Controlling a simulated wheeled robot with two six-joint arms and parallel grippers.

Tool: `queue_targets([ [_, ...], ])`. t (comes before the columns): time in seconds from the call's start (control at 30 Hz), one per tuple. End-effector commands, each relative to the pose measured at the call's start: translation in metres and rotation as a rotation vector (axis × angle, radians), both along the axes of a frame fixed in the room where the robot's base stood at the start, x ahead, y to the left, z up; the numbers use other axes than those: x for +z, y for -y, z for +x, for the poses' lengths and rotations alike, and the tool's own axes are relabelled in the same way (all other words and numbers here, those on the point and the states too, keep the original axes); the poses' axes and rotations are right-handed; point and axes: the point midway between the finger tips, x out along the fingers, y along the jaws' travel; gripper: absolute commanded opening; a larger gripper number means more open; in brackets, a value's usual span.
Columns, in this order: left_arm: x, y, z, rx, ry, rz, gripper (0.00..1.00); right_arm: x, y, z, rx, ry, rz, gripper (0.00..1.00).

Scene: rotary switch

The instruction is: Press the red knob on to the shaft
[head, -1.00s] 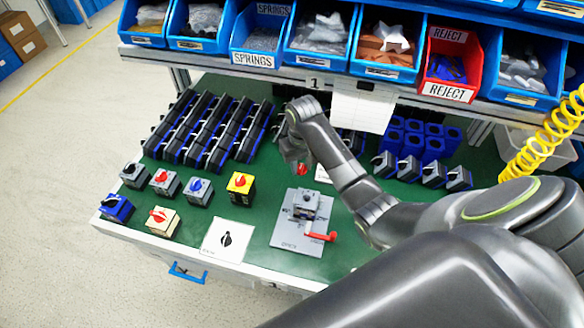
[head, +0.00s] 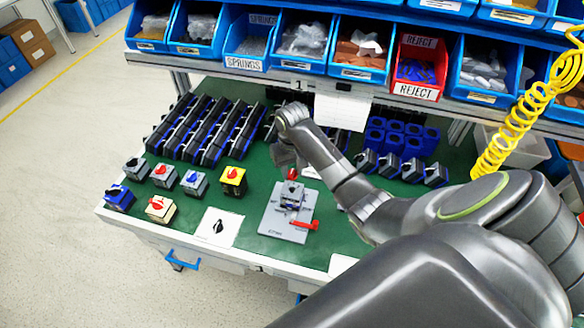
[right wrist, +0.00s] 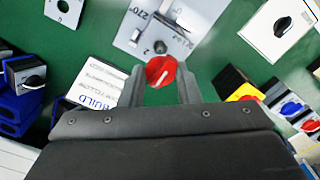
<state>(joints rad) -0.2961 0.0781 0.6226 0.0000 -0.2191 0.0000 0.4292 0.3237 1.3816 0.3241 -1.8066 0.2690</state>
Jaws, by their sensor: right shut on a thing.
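My right gripper (head: 289,165) is shut on the red knob (head: 292,174), close to the back edge of the grey switch body (head: 291,194) as the head view shows it. In the right wrist view the red knob (right wrist: 161,72), with a pale pointer line, sits between the two fingers (right wrist: 160,90). The switch body stands in a grey fixture plate (head: 275,218) with a red lever (head: 305,224) at its right. The plate (right wrist: 195,15) with angle marks also shows in the right wrist view. My left gripper is not in view.
Several finished switches, including a yellow one (head: 233,181), stand left of the plate. Rows of black and blue parts (head: 205,130) lie behind. Bins (head: 305,40) hang above the back.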

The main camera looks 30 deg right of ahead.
Motion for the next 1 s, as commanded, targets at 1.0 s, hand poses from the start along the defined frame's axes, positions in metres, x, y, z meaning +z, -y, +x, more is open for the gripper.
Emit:
queue_targets([
  [1.0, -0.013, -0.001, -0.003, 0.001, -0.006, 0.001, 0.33, -0.048, 0.0, 0.0, 0.0, -0.001, 0.0, 0.08],
])
